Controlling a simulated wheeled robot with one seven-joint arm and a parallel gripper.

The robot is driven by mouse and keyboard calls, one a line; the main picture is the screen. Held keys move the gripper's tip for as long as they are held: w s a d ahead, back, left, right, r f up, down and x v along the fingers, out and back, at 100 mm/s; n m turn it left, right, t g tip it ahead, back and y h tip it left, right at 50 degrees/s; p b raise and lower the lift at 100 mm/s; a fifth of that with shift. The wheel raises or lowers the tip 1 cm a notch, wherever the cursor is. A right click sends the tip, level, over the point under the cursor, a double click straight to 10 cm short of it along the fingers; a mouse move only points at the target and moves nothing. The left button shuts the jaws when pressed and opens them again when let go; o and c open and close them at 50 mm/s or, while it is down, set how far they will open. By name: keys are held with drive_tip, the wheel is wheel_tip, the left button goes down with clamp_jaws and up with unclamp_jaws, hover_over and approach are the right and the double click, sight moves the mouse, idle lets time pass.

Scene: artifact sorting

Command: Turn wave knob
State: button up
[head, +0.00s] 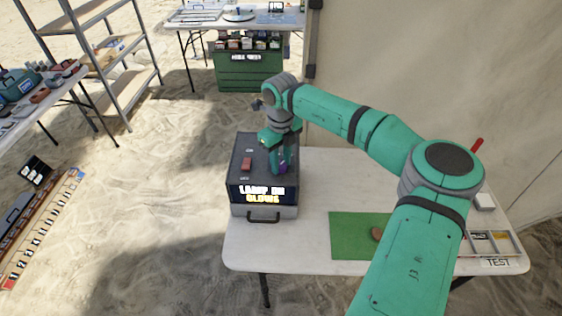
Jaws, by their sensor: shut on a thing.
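A dark box-shaped device (244,170) stands at the left end of the white table. A red switch (246,163) shows on its top at the left. Its front display (262,194) reads "LAMP IN" and "GLOWS", and a drawer with a handle (263,217) is below. My gripper (283,168) points down onto the right part of the device's top. It is shut on a small purple piece there, which I take for the wave knob; the fingers hide most of it.
A green mat (345,236) with a brown piece (377,233) lies right of the device. A tray (487,243) marked "TEST" is at the table's right end. A metal shelf, other tables and a green crate (245,72) stand farther back on sand. A tan cloth wall rises behind the table.

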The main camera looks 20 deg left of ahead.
sight(280, 164)
drive_tip(key=shift+a+r+m, duration=0.1)
drive_tip(key=shift+a+m, duration=0.15)
drive_tip(key=shift+m, duration=0.05)
drive_tip(key=o, duration=1)
drive_tip(key=shift+o, duration=0.2)
drive_tip(key=shift+d, duration=0.1)
wheel_tip(280, 164, up, 11)
